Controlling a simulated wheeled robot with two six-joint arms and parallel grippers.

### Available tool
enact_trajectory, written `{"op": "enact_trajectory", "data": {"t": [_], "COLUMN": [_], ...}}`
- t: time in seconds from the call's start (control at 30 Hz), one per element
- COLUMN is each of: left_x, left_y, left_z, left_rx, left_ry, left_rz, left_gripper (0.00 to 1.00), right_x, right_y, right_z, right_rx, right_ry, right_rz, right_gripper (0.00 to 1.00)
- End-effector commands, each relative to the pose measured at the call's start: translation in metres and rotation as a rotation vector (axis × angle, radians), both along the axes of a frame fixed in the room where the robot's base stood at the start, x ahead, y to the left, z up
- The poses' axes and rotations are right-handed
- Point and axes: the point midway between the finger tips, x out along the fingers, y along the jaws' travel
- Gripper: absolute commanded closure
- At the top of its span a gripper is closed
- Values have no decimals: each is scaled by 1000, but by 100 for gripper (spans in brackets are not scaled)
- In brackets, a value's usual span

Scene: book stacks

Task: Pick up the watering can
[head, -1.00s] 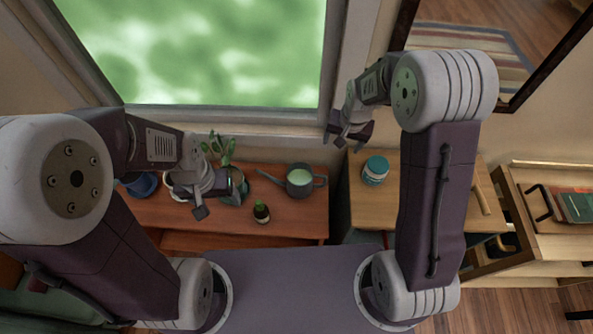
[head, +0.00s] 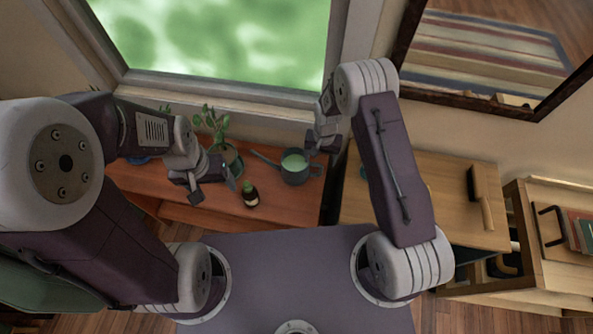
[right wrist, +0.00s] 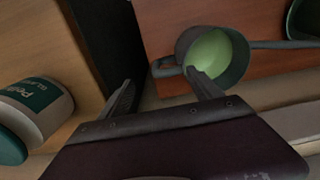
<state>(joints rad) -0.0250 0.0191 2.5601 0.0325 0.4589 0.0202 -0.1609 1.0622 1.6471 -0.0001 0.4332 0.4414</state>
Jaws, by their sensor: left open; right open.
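The watering can (head: 296,172) is a dark grey-green pot with a pale green inside. It stands on the reddish wooden bench under the window, with its spout toward the left. In the right wrist view the can (right wrist: 240,62) is at the upper right, its handle loop toward the fingers. My right gripper (head: 322,146) is open and empty, just above and to the right of the can; its fingers (right wrist: 160,95) show apart, one overlapping the can's near edge in the picture. I cannot tell whether it touches. My left gripper (head: 212,190) is open, left of the can near the plant.
A potted plant (head: 217,128) and a small dark bottle (head: 250,193) stand on the bench (head: 150,187) left of the can. A white and green jar (right wrist: 35,112) is on the lighter wooden cabinet (head: 440,215) to the right. A dark gap separates bench and cabinet.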

Motion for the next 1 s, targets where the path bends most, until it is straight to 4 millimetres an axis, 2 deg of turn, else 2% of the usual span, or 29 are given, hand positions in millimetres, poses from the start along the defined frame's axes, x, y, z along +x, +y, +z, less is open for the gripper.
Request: {"op": "enact_trajectory", "data": {"t": [0.07, 0.13, 0.3, 0.37, 0.57, 0.6, 0.8, 0.87, 1.0], "left_x": [0, 0, 0, 0, 0, 0, 0, 0, 0], "left_y": [0, 0, 0, 0, 0, 0, 0, 0, 0], "left_z": [-1, -9, -38, -44, -40, -40, -40, -40, -40], "left_rx": [0, 0, 0, 0, 0, 0, 0, 0, 0], "left_ry": [0, -1, 0, 0, 0, 0, 0, 0, 0], "left_rz": [0, 0, 0, 0, 0, 0, 0, 0, 0], "left_gripper": [28, 28, 28, 28, 28, 28, 28, 28, 28], "right_x": [1, 1, 3, 3, 3, 3, 3, 3, 4], "right_y": [1, 2, 8, 7, 7, 7, 7, 7, 7], "right_z": [-1, -10, -44, -52, -49, -49, -49, -49, -48], "right_rx": [1, 0, 0, 0, -1, 0, 0, 0, 0], "right_ry": [-1, -1, 0, -1, -2, -1, -1, -1, -4], "right_rz": [1, 1, 1, 1, 0, 0, 0, 0, 0], "right_gripper": [26, 26, 26, 26, 26, 29, 85, 100, 100]}}
